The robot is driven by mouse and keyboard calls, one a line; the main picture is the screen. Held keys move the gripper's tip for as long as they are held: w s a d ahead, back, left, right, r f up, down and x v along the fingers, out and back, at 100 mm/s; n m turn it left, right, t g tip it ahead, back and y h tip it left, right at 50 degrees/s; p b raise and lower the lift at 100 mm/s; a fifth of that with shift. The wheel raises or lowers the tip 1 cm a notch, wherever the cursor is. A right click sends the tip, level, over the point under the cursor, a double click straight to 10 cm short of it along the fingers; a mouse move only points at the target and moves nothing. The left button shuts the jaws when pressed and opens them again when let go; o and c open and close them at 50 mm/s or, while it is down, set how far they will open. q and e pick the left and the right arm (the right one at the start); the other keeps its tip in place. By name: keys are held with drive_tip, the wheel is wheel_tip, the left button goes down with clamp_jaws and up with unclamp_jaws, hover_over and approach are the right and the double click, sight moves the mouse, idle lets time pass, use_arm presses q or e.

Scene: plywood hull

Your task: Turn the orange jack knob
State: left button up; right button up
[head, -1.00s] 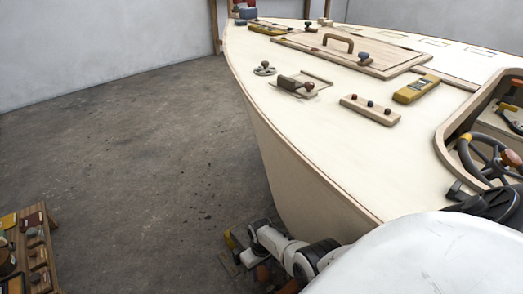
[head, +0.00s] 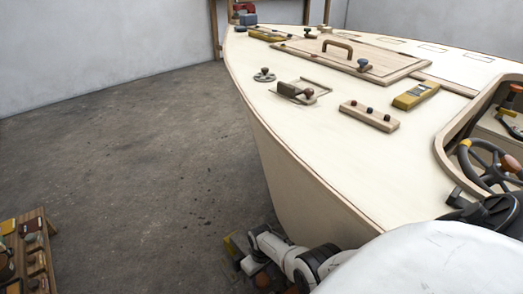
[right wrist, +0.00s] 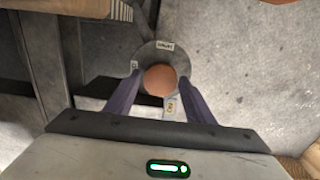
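The orange knob (right wrist: 160,80) shows in the right wrist view as a round end, seen face-on. Slim gaps seem to show between fingers and knob; contact is not clear. In the head view my right arm reaches down beside the hull (head: 310,190), with its fingertips not clearly visible. My left gripper is out of view.
A wooden rack (head: 32,250) with small items stands at the lower left. On the deck lie a yellow tool (head: 416,95), a wooden block with knobs (head: 370,116) and a hand plane (head: 297,92). A steering wheel (head: 487,165) is at right. Floor left of the hull is clear.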

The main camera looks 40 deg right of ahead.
sight(261, 279)
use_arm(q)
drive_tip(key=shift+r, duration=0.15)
use_arm(e)
drive_tip(key=shift+r, duration=0.1)
drive_tip(key=shift+r+p, duration=0.3)
drive_tip(key=shift+p, duration=0.1)
wheel_tip(261, 279, up, 3)
drive_tip(key=shift+f+p, duration=0.1)
drive_tip(key=shift+p, duration=1.1)
use_arm(q)
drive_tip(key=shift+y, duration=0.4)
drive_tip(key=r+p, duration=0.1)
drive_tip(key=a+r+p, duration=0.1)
drive_tip(key=p, duration=0.1)
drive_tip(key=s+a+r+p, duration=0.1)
drive_tip(key=p, duration=0.1)
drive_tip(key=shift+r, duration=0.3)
use_arm(e)
wheel_tip(261, 279, up, 7)
drive_tip(key=shift+f, duration=0.15)
